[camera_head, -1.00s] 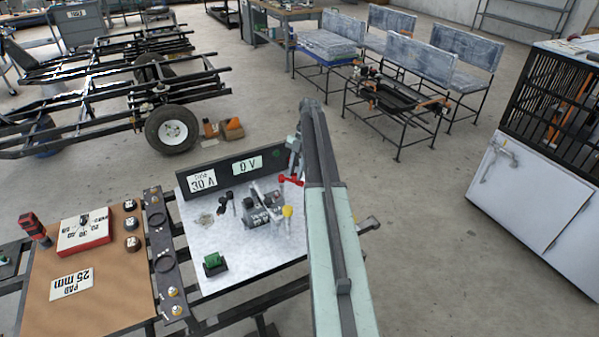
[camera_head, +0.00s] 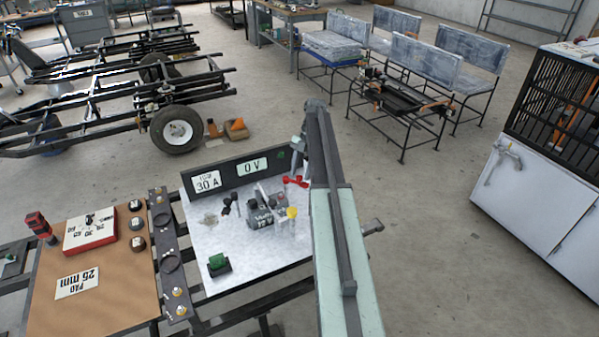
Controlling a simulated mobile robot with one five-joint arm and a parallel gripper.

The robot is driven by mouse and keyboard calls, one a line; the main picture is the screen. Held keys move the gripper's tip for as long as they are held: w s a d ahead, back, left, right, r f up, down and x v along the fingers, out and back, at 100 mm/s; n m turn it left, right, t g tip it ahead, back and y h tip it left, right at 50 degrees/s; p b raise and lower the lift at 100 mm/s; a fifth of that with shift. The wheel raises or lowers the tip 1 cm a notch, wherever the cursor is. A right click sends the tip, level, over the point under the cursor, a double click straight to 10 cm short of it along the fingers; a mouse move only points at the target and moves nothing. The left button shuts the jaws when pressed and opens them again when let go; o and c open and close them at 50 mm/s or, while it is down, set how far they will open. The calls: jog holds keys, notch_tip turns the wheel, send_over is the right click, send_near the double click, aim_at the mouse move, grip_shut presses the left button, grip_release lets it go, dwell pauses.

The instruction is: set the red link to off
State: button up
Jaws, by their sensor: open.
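The red link (camera_head: 296,181) is a small red lever-like piece at the back right of the light metal panel (camera_head: 215,240), beside the black upright board with the "30 A" and "0 V" labels. My gripper (camera_head: 297,160) hangs from the arm's far end, just above and behind the red link as seen here. It looks open and empty, but it is small and partly hidden by my arm. I cannot tell whether it touches the link. My arm (camera_head: 335,240) covers the panel's right edge. The link's on and off marks are not readable.
A brown board (camera_head: 100,290) with a red-sided box (camera_head: 90,232) lies left. A white cabinet (camera_head: 525,190) stands right. Open floor lies between.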

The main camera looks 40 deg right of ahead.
jog(key=s+p+v, duration=0.1)
jog(key=p+v, duration=0.4)
jog(key=v, duration=0.2)
jog(key=shift+w+p, duration=0.4)
jog(key=shift+w, duration=0.05)
